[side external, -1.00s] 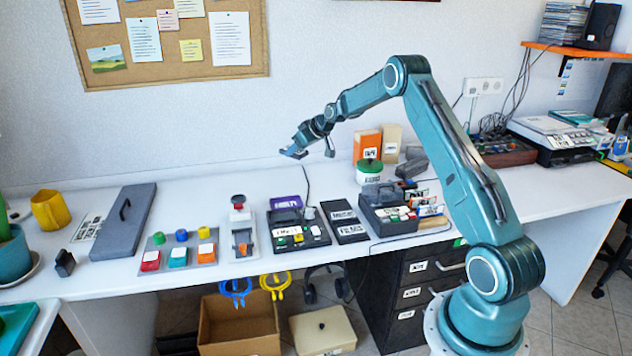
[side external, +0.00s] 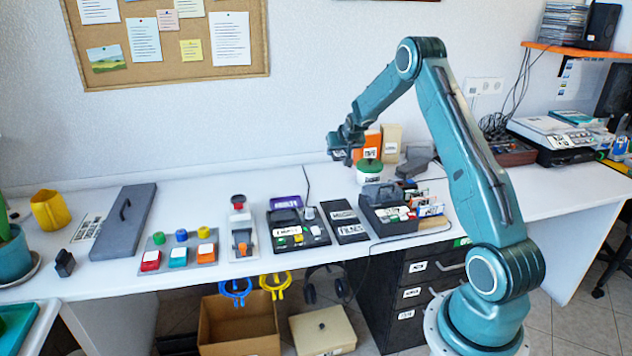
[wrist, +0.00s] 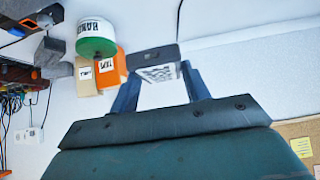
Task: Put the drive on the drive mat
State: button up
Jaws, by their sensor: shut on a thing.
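My gripper (side external: 343,156) is raised above the back of the desk, near the green-lidded white jar. In the wrist view my gripper (wrist: 160,70) is shut on a small dark block with a white printed label, which I take to be the drive (wrist: 150,56). The block sits between the fingertips, clear of any surface. In the side view it is too small to make out against the gripper. Two flat black pads with white labels lie near the middle of the desk, a rear one (side external: 343,215) and a front one (side external: 350,233). I cannot read which is the drive mat.
A black button device (side external: 298,238) stands left of the pads, and a dark box of cards (side external: 388,216) stands right of them. The green-lidded jar (side external: 369,172) and an orange box (side external: 366,146) are behind. The desk's back left is clear.

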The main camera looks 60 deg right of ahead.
notch_tip(320, 180, down, 19)
jog(key=shift+f, duration=0.2)
dwell(0.8)
jog(key=shift+f, duration=0.1)
jog(key=o, duration=1.2)
jog(key=shift+c, duration=0.2)
jog(key=shift+s+a+r, duration=0.25)
jog(key=shift+a+r, duration=0.1)
jog(key=shift+r, duration=0.2)
jog(key=v, duration=1)
jog(key=shift+s+a+r, duration=0.2)
jog(key=shift+s+r, duration=0.05)
jog(key=shift+r, duration=0.05)
